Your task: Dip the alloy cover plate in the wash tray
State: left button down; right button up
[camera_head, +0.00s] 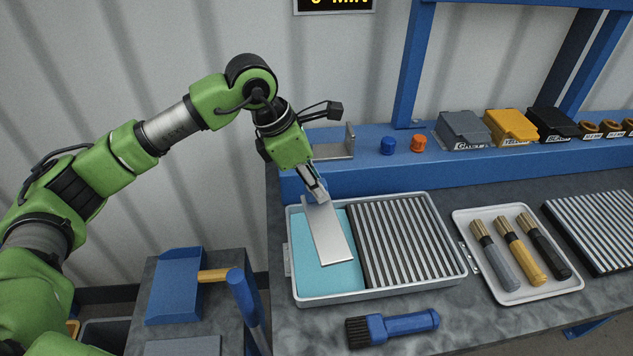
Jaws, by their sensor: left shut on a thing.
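The alloy cover plate (330,240) is a flat, silvery rectangle. My left gripper (317,194) is shut on its far end. The plate hangs tilted over the blue liquid in the left part of the wash tray (290,233); I cannot tell whether its near end touches the liquid. The tray is light grey, with blue liquid (312,275) on the left and a ribbed dark rack (405,240) on the right. The gripper hides the plate's far edge. My right gripper is not in view.
A blue-handled brush (392,327) lies in front of the tray. To the right, a white tray (490,284) holds three brushes, beside another ribbed rack (598,232). A blue shelf (400,178) with coloured boxes and small caps runs behind. A blue dustpan (175,285) lies at lower left.

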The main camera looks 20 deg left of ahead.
aim_at(317, 215)
pick_arm(q)
jog(key=shift+f+b, duration=1.25)
jog(key=shift+f, duration=1.25)
jog(key=shift+w+f+b, duration=0.1)
jog(key=shift+f+b, duration=2)
jog(key=shift+f, duration=0.2)
jog(key=shift+r+p, duration=2.1)
jog(key=shift+r, duration=2)
jog(key=shift+r+p, duration=1.05)
jog(key=shift+r, duration=0.95)
